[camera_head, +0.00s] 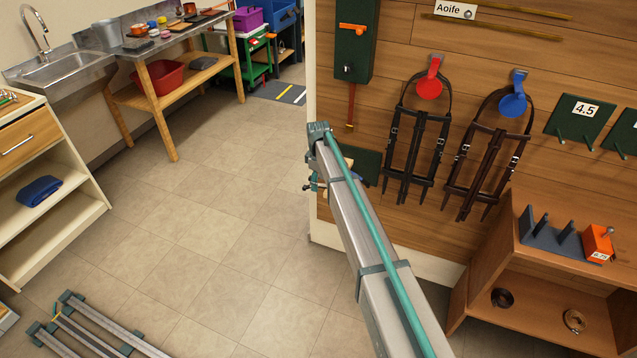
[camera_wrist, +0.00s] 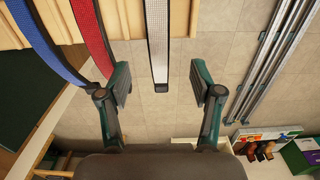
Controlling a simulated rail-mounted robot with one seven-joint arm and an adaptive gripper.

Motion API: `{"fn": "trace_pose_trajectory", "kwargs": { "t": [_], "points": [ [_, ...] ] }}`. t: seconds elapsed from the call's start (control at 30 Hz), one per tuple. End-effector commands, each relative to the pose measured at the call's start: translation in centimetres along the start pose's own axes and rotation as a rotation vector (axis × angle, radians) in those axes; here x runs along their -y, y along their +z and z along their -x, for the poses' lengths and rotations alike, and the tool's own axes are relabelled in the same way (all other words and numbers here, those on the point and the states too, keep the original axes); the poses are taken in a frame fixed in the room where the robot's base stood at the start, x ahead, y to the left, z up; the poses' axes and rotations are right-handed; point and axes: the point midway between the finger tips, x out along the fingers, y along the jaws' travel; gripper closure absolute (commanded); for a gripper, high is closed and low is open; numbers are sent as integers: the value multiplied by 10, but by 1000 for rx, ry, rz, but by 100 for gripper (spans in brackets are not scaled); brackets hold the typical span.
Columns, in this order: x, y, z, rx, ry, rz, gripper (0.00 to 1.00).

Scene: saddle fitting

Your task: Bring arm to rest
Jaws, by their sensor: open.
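My gripper (camera_wrist: 161,84) is open in the wrist view, its two dark green finger pads wide apart with nothing held between them. A pale, white-faced strap (camera_wrist: 158,40) hangs in the picture between the fingers, its lower end near fingertip level; I cannot tell its depth from them. A red strap (camera_wrist: 92,38) and a blue strap (camera_wrist: 42,42) are left of the fingers. In the head view my arm stretches from the lower right to the middle, and my gripper (camera_head: 313,183) is mostly hidden beside its far end, close to the wooden wall's edge.
Bridles hang from a red holder (camera_head: 429,85) and a blue holder (camera_head: 513,100) on the wall right of my arm. A wooden shelf unit (camera_head: 545,290) stands at lower right. Metal rails (camera_head: 90,325) lie at lower left. The tiled floor (camera_head: 190,225) left of my arm is clear.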

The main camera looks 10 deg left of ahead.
Motion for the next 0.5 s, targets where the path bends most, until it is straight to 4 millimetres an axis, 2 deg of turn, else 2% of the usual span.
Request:
{"fn": "trace_pose_trajectory", "kwargs": {
  "t": [0.5],
  "points": [
    [0,0,30,-1,1,0,35]
  ]
}}
